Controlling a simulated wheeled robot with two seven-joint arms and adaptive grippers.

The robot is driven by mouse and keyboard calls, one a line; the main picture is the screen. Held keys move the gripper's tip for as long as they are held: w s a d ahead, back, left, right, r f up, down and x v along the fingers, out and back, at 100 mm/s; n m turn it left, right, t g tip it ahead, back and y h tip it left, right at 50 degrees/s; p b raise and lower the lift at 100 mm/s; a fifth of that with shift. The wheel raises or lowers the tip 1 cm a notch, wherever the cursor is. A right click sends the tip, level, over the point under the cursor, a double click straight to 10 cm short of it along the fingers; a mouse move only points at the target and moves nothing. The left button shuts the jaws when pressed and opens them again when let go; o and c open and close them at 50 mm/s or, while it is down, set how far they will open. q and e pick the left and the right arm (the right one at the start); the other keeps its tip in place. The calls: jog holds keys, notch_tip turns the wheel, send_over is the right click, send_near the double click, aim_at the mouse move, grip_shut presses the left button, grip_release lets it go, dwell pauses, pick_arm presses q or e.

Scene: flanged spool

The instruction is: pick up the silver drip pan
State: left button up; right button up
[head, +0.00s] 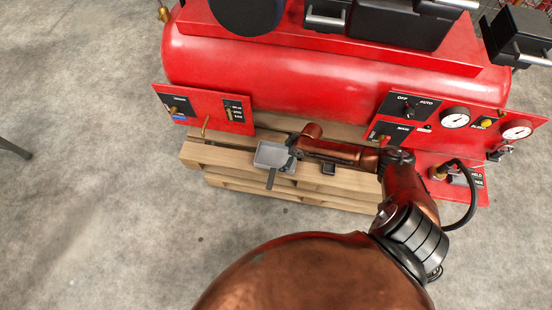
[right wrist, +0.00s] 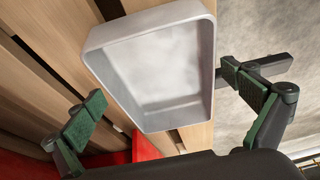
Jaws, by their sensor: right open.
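The silver drip pan (head: 274,155) is a shallow, open rectangular tray at the front edge of the wooden pallet, and a dark handle sticks out from it towards the bottom of the head view. It fills the upper middle of the right wrist view (right wrist: 207,55), with its handle (right wrist: 268,66) at the right. My right gripper (head: 292,162) is open at the right side of the pan. Its green-padded fingers (right wrist: 165,110) stand apart on either side of the pan's near end, with nothing held between them. My left gripper is not in view.
A red compressor tank (head: 300,75) with panels and gauges (head: 455,117) stands behind the pan. The wooden pallet (head: 225,160) lies beneath.

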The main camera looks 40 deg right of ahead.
jog(key=shift+f, duration=0.15)
jog(key=shift+c, duration=0.7)
jog(key=c, duration=0.9)
jog(key=shift+c, duration=0.6)
